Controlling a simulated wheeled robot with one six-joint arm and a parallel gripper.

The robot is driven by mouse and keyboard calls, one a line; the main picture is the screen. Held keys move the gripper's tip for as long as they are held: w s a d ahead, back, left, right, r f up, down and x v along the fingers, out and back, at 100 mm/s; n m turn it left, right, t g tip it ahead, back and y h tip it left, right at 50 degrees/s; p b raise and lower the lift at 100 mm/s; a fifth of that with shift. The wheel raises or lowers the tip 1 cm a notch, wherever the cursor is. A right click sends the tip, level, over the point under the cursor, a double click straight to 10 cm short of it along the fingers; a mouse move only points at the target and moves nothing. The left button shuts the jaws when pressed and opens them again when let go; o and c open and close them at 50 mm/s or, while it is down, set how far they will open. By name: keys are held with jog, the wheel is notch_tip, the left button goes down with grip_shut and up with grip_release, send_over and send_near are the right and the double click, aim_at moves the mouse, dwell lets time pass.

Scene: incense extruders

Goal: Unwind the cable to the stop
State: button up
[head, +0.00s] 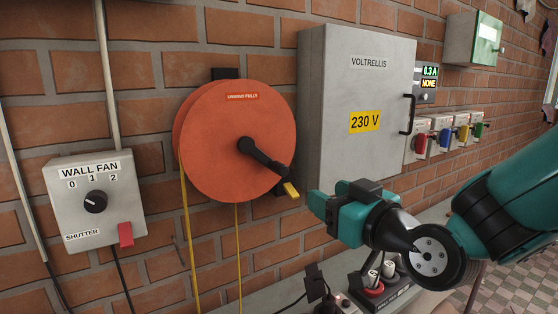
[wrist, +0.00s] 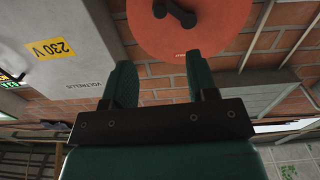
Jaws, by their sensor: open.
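The orange cable reel (head: 228,140) is mounted on the brick wall and carries a small label reading "UNWIND FULLY". A black crank (head: 265,156) runs from its hub down to the right and ends in a yellow handle (head: 291,190). Yellow cable (head: 187,235) hangs from the reel's left side, and another strand hangs below it. My gripper (head: 318,203) is just right of the yellow handle and apart from it. In the wrist view the reel (wrist: 190,30) appears upside down beyond my open, empty fingers (wrist: 160,85). The yellow handle is not clearly visible there.
The grey VOLTRELLIS cabinet (head: 350,85) stands right of the reel, with a black door handle (head: 408,115) sticking out. The wall fan box (head: 95,200) is at left. Several coloured switches (head: 445,138) line the wall at right. A bench with small devices (head: 375,285) lies below my arm.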

aim_at(285, 171)
jog(key=p+x, duration=0.8)
jog(key=x, duration=0.8)
jog(key=shift+r+p, duration=0.1)
jog(key=shift+p, duration=0.3)
jog(key=shift+w+a, duration=0.25)
jog(key=shift+w, duration=0.2)
grip_shut()
